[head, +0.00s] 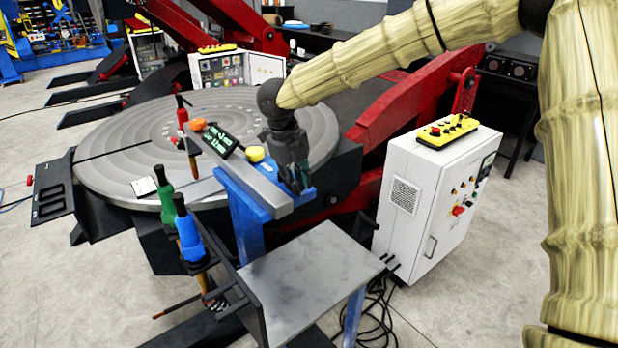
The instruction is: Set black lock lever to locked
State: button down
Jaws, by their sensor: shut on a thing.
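My gripper (296,180) points down at the right end of a grey bar (252,186) on a blue stand (245,218). Its fingers are closed around a small dark part there, which I take to be the black lock lever. The fingers and wrist hide nearly all of it, so its angle and setting cannot be told. On the same bar, a yellow knob (254,154), a black panel with green display text (221,139) and an orange knob (197,124) lie to the left of my gripper.
A large round grey turntable (110,155) lies behind the stand. Green-handled (164,192) and blue-handled (188,236) tools stand at the left. A bare grey shelf (310,270) is in front. A white control cabinet (410,200) with a yellow pendant (447,131) stands right.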

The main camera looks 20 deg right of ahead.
jog(key=shift+w+r, duration=0.1)
jog(key=shift+r, duration=0.05)
jog(key=c, duration=1.3)
grip_release()
jog(key=r, duration=0.4)
jog(key=a+r, duration=0.1)
jog(key=r, duration=0.2)
jog(key=s+a+r, duration=0.1)
jog(key=r, duration=0.3)
jog(key=shift+a+r, duration=0.15)
jog(key=shift+r, duration=0.15)
